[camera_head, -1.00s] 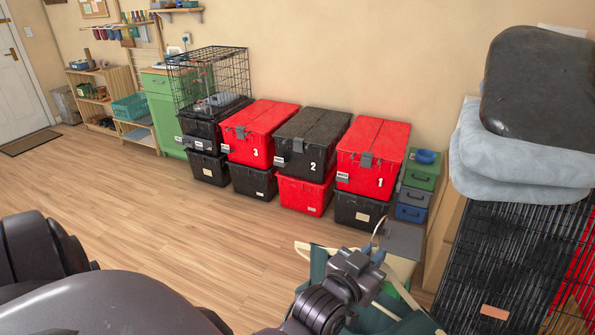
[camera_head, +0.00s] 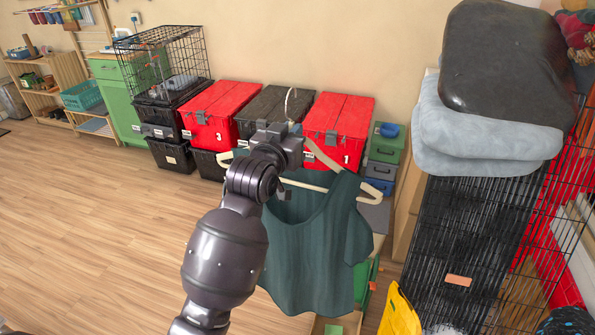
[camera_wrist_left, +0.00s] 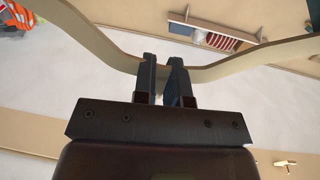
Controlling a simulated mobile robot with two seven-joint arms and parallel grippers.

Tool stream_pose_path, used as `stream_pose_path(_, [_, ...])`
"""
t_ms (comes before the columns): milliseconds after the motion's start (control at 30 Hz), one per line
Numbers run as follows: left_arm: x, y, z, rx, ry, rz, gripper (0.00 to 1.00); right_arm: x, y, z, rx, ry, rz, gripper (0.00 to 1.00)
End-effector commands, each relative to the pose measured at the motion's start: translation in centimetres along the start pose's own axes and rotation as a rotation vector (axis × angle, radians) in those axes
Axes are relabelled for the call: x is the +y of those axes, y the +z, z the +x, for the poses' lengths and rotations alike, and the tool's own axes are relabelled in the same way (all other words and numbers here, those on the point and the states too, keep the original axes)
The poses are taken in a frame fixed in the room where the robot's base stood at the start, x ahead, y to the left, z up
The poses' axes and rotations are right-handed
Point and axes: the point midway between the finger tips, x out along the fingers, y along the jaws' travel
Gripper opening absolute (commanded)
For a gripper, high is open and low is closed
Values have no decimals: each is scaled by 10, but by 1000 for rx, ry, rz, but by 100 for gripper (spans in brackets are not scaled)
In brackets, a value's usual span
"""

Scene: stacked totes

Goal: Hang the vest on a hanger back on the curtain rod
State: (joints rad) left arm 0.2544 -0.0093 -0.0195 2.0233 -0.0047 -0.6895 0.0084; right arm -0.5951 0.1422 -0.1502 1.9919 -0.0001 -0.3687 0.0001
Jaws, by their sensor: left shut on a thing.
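A dark green vest (camera_head: 318,245) hangs on a pale wooden hanger (camera_head: 322,156) in the head view. My left gripper (camera_head: 285,140) is shut on the hanger near its top, and the hook rises above the gripper. The left wrist view shows the two fingers (camera_wrist_left: 163,80) closed around the middle of the hanger's wooden bar (camera_wrist_left: 105,42). The vest hangs free in front of the stacked totes. My right gripper is not in view. I cannot make out the curtain rod in these frames.
Red and black totes (camera_head: 215,115) stand stacked along the wall, with a wire cage (camera_head: 165,60) on the left stack. Tall black wire crates (camera_head: 465,245) topped with grey cushions (camera_head: 480,148) stand at right. A yellow object (camera_head: 400,312) is at bottom right. Open wooden floor (camera_head: 90,230) lies left.

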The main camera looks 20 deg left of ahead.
Motion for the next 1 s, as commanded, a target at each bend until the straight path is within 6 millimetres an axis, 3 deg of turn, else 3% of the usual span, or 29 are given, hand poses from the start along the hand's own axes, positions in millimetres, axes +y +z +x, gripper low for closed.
stream_pose_path(33, [1, -20, 11, 9, 4, 3, 0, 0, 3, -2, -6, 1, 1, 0])
stream_pose_path(200, [1, -76, 39, 9, 7, 2, 0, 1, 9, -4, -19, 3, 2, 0])
stream_pose_path(500, [1, -187, 68, 9, -9, 3, 0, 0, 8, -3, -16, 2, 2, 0])
stream_pose_path(767, [2, -292, 70, 10, -34, 3, 0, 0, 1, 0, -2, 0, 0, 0])
stream_pose_path(1000, [2, -392, 50, 10, -60, 1, 0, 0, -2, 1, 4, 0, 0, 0])
